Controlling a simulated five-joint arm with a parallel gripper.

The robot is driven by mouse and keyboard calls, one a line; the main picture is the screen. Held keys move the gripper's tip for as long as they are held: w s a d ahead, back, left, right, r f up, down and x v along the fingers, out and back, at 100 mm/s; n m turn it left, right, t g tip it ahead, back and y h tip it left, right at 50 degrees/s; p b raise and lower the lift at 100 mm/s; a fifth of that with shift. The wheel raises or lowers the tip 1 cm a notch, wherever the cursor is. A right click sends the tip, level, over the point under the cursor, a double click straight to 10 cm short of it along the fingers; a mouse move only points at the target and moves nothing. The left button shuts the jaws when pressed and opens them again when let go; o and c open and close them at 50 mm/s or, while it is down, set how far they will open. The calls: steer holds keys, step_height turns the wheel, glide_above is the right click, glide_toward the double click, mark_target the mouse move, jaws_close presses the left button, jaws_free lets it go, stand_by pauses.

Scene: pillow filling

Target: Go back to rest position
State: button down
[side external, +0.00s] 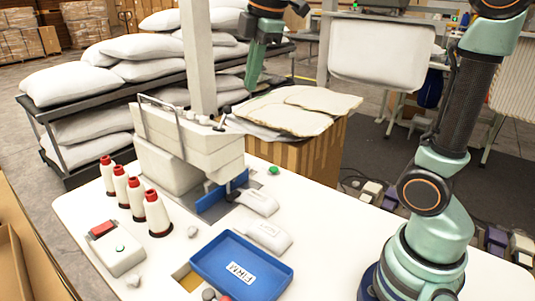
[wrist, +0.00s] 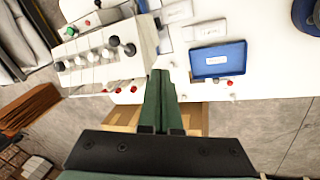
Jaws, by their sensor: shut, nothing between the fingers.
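My gripper (side external: 257,65) hangs in the air at the top of the side view, with its green fingers shut and nothing between them. In the wrist view its fingertips (wrist: 160,75) point toward the white table's edge. In the side view it is above and behind the sewing machine (side external: 185,140), near a pile of flat fabric covers (side external: 290,108) on a cardboard box. My arm's base stands at the right of the white table (side external: 320,240).
A blue tray marked FIRM (side external: 265,285) lies at the table's front. Thread cones (side external: 157,212) and a switch box (side external: 115,248) are at the left. White pillows (side external: 85,85) fill a rack behind. Clear tabletop lies between the tray and my base.

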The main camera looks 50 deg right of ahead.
steer(key=s+a+f+m+t, duration=0.1)
steer(key=s+f+m+t, duration=0.1)
steer(key=s+f+m, duration=0.8)
steer(key=shift+s+a+f+m, duration=0.2)
steer(key=shift+f+m, duration=0.35)
steer(key=shift+m, duration=1.35)
